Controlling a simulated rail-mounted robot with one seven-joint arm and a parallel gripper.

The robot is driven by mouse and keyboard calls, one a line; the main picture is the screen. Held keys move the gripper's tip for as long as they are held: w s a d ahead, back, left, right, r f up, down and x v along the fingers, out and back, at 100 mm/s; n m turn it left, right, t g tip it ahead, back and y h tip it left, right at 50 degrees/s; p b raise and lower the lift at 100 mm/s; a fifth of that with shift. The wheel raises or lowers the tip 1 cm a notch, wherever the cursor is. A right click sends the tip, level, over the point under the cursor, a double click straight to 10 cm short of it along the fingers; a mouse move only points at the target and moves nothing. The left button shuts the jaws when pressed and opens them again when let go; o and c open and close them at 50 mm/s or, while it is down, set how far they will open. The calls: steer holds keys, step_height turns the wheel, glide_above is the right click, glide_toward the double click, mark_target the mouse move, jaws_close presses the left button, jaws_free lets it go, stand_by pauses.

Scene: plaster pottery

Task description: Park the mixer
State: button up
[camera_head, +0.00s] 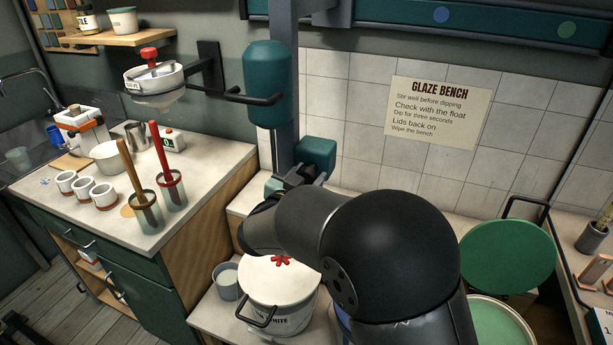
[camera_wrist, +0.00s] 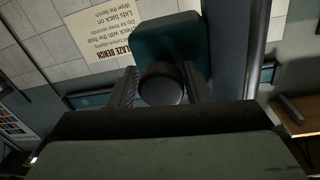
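The mixer appears to be the large teal motor body (camera_head: 269,85) on the grey upright post, with a dark bar handle at its side. A smaller teal block (camera_head: 316,153) sits lower on the post; it also fills the upper middle of the wrist view (camera_wrist: 165,45). A round dark knob (camera_wrist: 162,85) faces the wrist camera in front of this block. My gripper (camera_head: 297,178) is at the block, with one finger on each side of the knob (camera_wrist: 162,82). I cannot tell whether the fingers press on it. The mixer's lower parts are hidden behind my arm.
A lidded white bucket (camera_head: 278,285) with a red knob and a grey cup (camera_head: 226,281) stand below my arm. A green lid (camera_head: 507,256) leans above an open bucket (camera_head: 497,322) at right. Jars with tools (camera_head: 146,212) stand on the left counter (camera_head: 105,228).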

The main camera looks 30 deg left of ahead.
steer(key=shift+o, duration=0.8)
steer(key=s+b, duration=0.3)
steer(key=s, duration=1.4)
steer(key=shift+s+b, duration=0.2)
steer(key=shift+b, duration=0.15)
steer(key=shift+w, duration=0.1)
